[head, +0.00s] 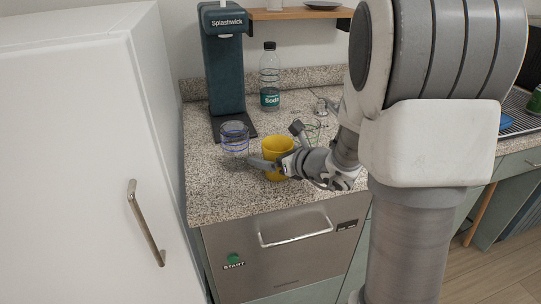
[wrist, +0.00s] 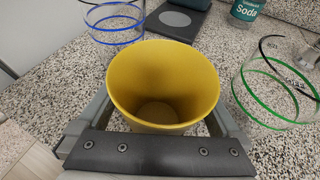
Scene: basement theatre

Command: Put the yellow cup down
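The yellow cup (head: 277,155) is upright at the front part of the speckled counter (head: 215,190) in the head view. It looks empty inside in the wrist view (wrist: 163,85). My gripper (head: 272,165) has one finger on each side of the cup and appears closed on it. In the wrist view the fingers (wrist: 150,125) flank the cup's lower body, and their tips are hidden behind it. I cannot tell whether the cup's base touches the counter.
A blue-ringed glass (head: 234,138) stands left of the cup, near the dark Splashwick machine (head: 222,65). A green-ringed glass (wrist: 272,92) stands to the right. A soda bottle (head: 270,78) is behind. A white cabinet (head: 75,150) borders the counter on the left.

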